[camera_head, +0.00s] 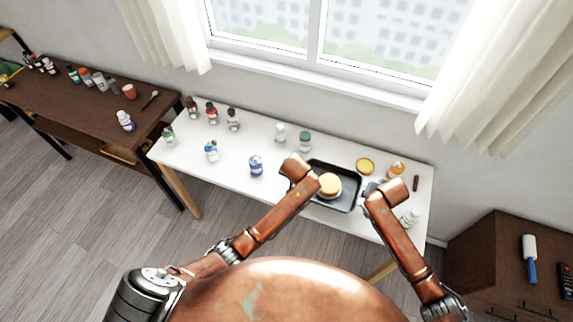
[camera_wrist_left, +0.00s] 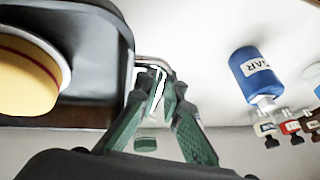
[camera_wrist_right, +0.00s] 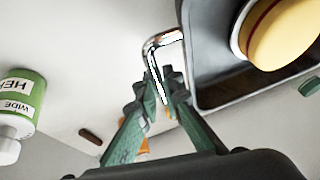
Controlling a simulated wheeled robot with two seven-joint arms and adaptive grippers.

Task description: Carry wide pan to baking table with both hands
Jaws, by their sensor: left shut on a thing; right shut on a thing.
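The wide pan (camera_head: 350,192) is dark and rectangular, at the right part of the white table. I cannot tell whether it rests on the table or is just above it. A round yellow thing with a red stripe (camera_head: 330,184) lies in it. My left gripper (camera_wrist_left: 160,88) is shut on the pan's metal handle (camera_wrist_left: 152,62) at its left end. My right gripper (camera_wrist_right: 163,86) is shut on the other metal handle (camera_wrist_right: 158,40) at its right end. In the head view my wrists hide both handles.
The white table (camera_head: 185,150) carries several bottles, a blue sugar bottle (camera_wrist_left: 258,75), a yellow lid (camera_head: 365,166) and a green-labelled bottle (camera_wrist_right: 22,95) close to the right gripper. A brown table (camera_head: 100,110) with bottles stands left. A brown cabinet (camera_head: 490,260) stands right. Bare floor (camera_head: 60,215) lies front left.

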